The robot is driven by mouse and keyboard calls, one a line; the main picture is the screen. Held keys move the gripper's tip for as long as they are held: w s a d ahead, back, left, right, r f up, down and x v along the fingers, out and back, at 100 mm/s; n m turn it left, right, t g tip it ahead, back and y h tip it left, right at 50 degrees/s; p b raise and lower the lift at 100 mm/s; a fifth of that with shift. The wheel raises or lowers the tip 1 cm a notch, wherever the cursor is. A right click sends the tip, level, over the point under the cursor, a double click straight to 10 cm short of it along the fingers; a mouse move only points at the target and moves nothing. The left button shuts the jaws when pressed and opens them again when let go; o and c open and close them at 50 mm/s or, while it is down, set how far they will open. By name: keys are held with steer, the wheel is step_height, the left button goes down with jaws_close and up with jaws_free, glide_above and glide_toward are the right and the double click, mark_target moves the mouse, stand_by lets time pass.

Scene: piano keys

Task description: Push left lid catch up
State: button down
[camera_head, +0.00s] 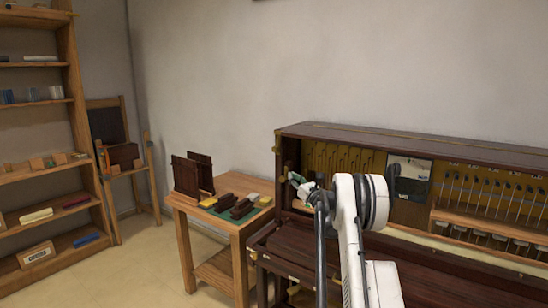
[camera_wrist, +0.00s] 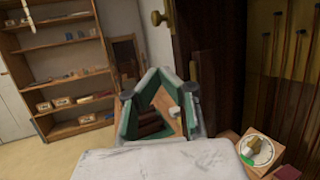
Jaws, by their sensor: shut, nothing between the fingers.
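The upright piano (camera_head: 330,131) has an open dark wood case, seen at the right in the head view. A small brass piece, which looks like the left lid catch (camera_head: 277,141), sits on its upper left end. In the wrist view a brass catch (camera_wrist: 158,17) stands out from the left edge of the dark wood side (camera_wrist: 203,50), near the top. My gripper (camera_head: 294,180) is in front of the piano's left end, below that brass piece. In the wrist view its dark green fingers (camera_wrist: 158,73) meet at the tips, shut and empty, below the catch and apart from it.
A wooden table (camera_head: 222,222) with a green mat and dark blocks stands left of the piano. A wooden shelf (camera_head: 68,80) is at the far left. Inside the case are rows of hammers (camera_head: 490,190) and a pale card (camera_head: 408,168).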

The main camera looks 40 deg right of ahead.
mark_target(276, 148)
stand_by(0.3)
steer(key=r+x, duration=0.2)
steer(key=x, duration=1)
steer(key=shift+r, duration=0.5)
steer(key=shift+r+p, duration=0.4)
steer(key=shift+r, duration=1.2)
steer(key=shift+f, duration=0.1)
